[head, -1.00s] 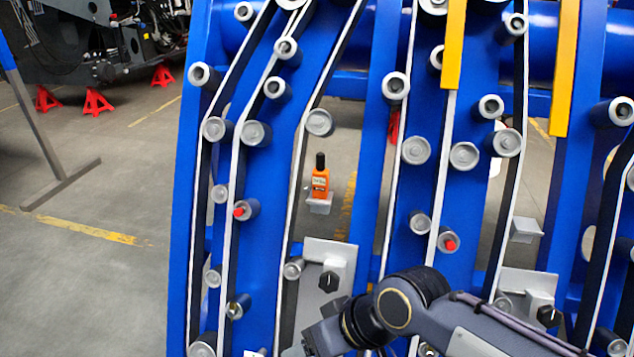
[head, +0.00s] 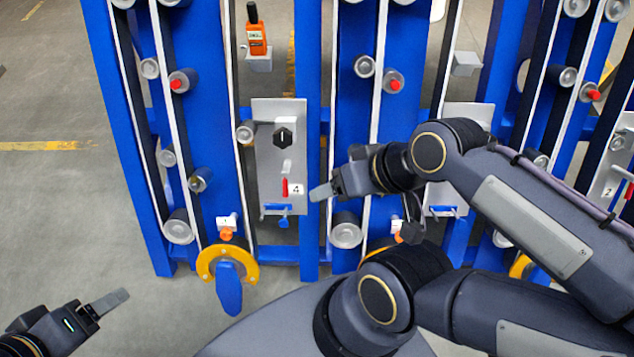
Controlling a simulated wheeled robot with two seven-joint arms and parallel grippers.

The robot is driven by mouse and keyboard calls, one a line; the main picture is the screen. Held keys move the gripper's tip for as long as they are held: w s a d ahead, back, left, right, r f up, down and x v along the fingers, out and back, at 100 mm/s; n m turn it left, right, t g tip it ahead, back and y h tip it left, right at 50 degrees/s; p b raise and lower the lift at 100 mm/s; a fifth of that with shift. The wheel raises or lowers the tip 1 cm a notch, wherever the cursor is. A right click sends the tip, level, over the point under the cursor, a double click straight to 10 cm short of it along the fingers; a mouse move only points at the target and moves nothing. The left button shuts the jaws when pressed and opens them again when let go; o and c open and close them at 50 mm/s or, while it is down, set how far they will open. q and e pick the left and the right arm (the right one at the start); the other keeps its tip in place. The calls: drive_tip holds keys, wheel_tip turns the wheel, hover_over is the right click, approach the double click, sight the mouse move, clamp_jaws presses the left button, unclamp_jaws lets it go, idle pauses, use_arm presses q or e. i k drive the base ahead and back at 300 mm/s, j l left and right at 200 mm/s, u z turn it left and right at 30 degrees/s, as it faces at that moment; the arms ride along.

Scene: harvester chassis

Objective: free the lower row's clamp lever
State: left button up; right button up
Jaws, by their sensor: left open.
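A yellow clamp ring (head: 208,262) with a blue lever (head: 229,290) hanging down sits low on the blue frame. A small orange knob (head: 227,235) and a white label marked 1 are above it. A grey panel (head: 265,160) marked 4 carries a black knob (head: 283,136), a red lever (head: 285,188) and a small blue handle (head: 283,209). I cannot tell which lever is the clamp lever. My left gripper (head: 112,302) is open and empty at lower left, apart from the frame. My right gripper (head: 320,192) is just right of the panel; its jaw gap is unclear.
An orange bottle (head: 256,35) stands on a small shelf above the panel. Blue uprights and grey rollers (head: 346,232) fill the middle. Another panel (head: 440,195) and a second yellow ring are partly hidden behind my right arm. The floor at left is clear.

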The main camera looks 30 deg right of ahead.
sight(285, 186)
drive_tip(key=z, duration=0.75)
drive_tip(key=j+z, duration=0.15)
drive_tip(key=k+j+z, duration=0.15)
drive_tip(key=j, duration=0.15)
